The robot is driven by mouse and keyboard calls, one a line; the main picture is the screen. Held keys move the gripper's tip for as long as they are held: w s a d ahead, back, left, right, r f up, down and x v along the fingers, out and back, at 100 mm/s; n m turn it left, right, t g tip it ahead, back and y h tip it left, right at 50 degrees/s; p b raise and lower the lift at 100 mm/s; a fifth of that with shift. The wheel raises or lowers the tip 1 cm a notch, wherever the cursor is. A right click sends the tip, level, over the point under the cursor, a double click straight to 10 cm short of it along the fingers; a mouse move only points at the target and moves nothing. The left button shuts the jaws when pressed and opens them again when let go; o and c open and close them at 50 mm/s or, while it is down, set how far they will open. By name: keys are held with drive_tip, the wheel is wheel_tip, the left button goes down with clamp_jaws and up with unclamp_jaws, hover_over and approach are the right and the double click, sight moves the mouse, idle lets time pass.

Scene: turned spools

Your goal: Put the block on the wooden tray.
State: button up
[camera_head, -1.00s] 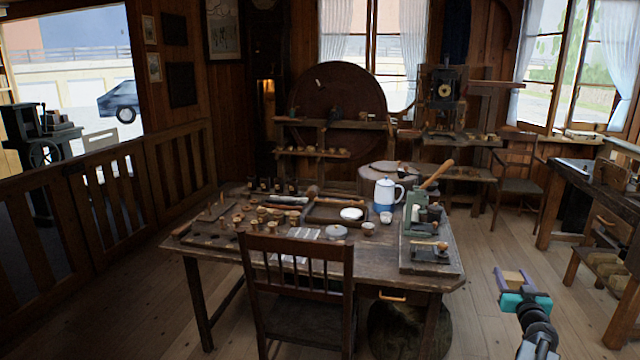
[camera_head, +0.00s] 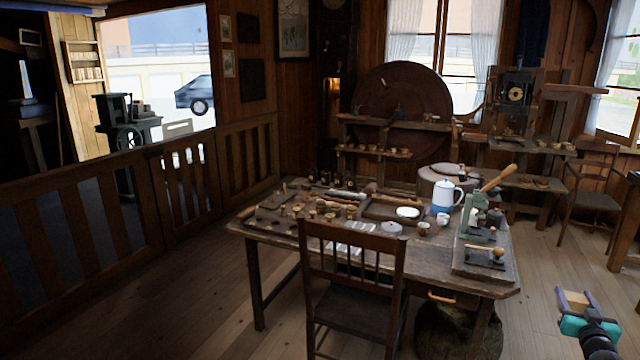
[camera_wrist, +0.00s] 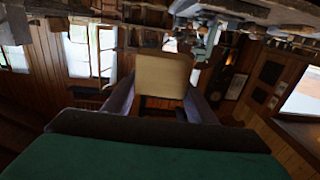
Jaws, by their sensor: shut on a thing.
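The block (camera_head: 573,300) is pale tan and sits between the purple fingers of my gripper (camera_head: 577,297), at the lower right of the head view. My gripper is shut on it and holds it in the air, clear of the table. In the wrist view the block (camera_wrist: 161,78) fills the middle, with a finger on each side. A dark wooden tray (camera_head: 379,209) lies on the worktable, left of the white-and-blue jug, with a white dish at its right end. My gripper is well to the right of the tray and nearer the camera.
The worktable (camera_head: 285,243) is crowded with small turned pieces, cups and tools. A wooden chair (camera_head: 352,262) stands at its front. A green machine (camera_head: 474,217) on a board stands at the table's right end. A slatted railing (camera_head: 110,215) runs along the left. Floor (camera_head: 535,260) right of the table is clear.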

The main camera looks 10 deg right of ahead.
drive_tip(key=w+a+f+n+t+y, duration=0.2)
drive_tip(key=w+a+n+y, duration=0.15)
drive_tip(key=w+a, duration=1.2)
drive_tip(key=w+a+n+y, duration=0.2)
drive_tip(key=w+a+y, duration=0.2)
drive_tip(key=a, duration=0.6)
drive_tip(key=w+a+n+y, duration=0.2)
drive_tip(key=w+a+y, duration=0.2)
drive_tip(key=a, duration=0.7)
drive_tip(key=a+f+n+y, duration=0.1)
drive_tip(key=a+n+y, duration=0.25)
drive_tip(key=a, duration=0.95)
drive_tip(key=s+a+n+g+y, duration=0.3)
drive_tip(key=s+a+y, duration=0.1)
drive_tip(key=a, duration=0.6)
drive_tip(key=s+a+n+g+y, duration=0.3)
drive_tip(key=s+a+y, duration=0.2)
drive_tip(key=a, duration=0.4)
drive_tip(key=shift+s+a+n+g+y, duration=0.15)
drive_tip(key=shift+a+n+g+y, duration=0.15)
drive_tip(key=shift+a+n+y, duration=0.1)
drive_tip(key=shift+s, duration=0.1)
